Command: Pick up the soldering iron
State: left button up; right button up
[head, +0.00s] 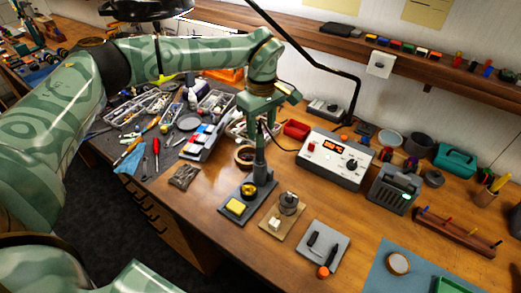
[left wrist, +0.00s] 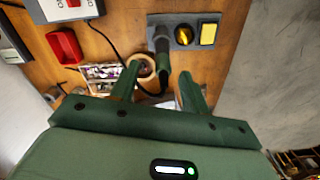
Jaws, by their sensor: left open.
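The soldering iron (head: 260,160) stands upright in a dark stand (head: 237,215) with a yellow sponge, on the wooden bench. In the left wrist view, the iron's dark handle (left wrist: 163,66) shows between my two fingers, with its black cord curving away to the station. My left gripper (head: 260,122) is open, just above the top of the iron in the head view. Its green fingers (left wrist: 159,76) are apart in the left wrist view. I cannot tell whether either finger touches the handle. My right gripper is not in view.
The white soldering station (head: 335,160) stands right of the iron. A tape roll (head: 245,156) lies behind it, and a red bin (head: 297,130) is near the station. A small wooden stand (head: 282,222) and grey plate (head: 322,252) sit at front right. Tools crowd the left.

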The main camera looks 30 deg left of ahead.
pick_arm(q)
jog(key=shift+s+f, duration=0.1)
jog(key=shift+f, duration=0.25)
notch_tip(320, 180, down, 5)
jog(key=shift+a+r, duration=0.1)
jog(key=shift+r, duration=0.05)
jog(key=shift+s, duration=0.1)
grip_shut()
jog(key=shift+r, duration=0.15)
notch_tip(320, 180, up, 18)
jog(key=p, duration=0.1)
